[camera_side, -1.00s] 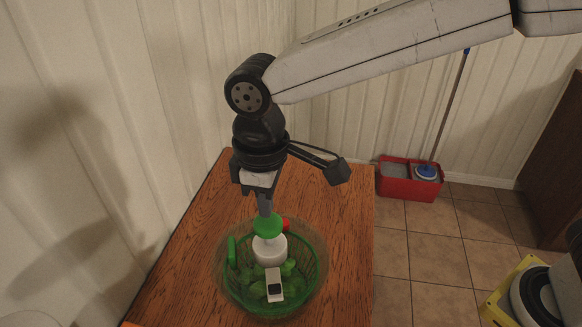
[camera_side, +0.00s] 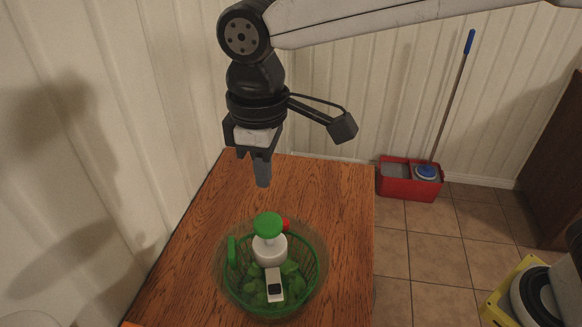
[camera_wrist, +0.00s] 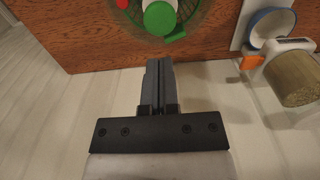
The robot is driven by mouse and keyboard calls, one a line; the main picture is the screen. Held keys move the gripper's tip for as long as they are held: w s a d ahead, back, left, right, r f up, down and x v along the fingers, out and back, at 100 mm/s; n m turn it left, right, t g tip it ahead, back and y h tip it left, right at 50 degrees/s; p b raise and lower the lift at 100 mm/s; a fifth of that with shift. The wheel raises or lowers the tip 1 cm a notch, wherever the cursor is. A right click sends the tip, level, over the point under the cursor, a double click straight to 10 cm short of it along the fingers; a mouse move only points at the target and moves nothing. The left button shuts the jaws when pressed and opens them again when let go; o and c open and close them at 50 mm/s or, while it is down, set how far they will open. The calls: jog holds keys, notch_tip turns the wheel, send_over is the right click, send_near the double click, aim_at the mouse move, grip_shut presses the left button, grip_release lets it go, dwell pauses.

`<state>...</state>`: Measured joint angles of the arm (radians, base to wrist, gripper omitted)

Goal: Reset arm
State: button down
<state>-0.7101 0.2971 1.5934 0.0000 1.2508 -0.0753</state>
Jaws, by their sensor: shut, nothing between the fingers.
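My gripper (camera_side: 262,180) is shut and empty. It points down above the wooden table, higher than the green-topped knob and apart from it. In the wrist view my gripper (camera_wrist: 159,62) has its two fingers together. A clear bowl with a green basket (camera_side: 321,262) stands on the table and holds green leafy pieces. A white and green pump knob (camera_side: 268,226) stands upright at the bowl's middle. The green top of the knob (camera_wrist: 160,18) shows at the upper edge of the wrist view.
The wooden table (camera_side: 345,215) has bare room behind and right of the bowl. The ribbed wall stands close on the left. A red mop bucket (camera_side: 408,190) is on the tiled floor. In the wrist view, a pale board with a round blue-rimmed object (camera_wrist: 272,28) lies at upper right.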

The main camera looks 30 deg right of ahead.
jog(key=d+f+m+t, duration=0.15)
jog(key=d+f, duration=0.25)
jog(key=d, duration=0.4)
jog(key=d+f+m, duration=0.3)
jog(key=d+f, duration=0.1)
jog(key=d, duration=0.3)
jog(key=d+f+m, duration=0.2)
jog(key=d+f, duration=0.2)
jog(key=d, duration=0.4)
jog(key=s+d+f+m+t, duration=0.1)
jog(key=s+d+f+m, duration=0.1)
jog(key=s+d+f, duration=0.2)
jog(key=s+d, duration=0.2)
jog(key=shift+s+d+f, duration=0.2)
jog(key=shift+d, duration=0.15)
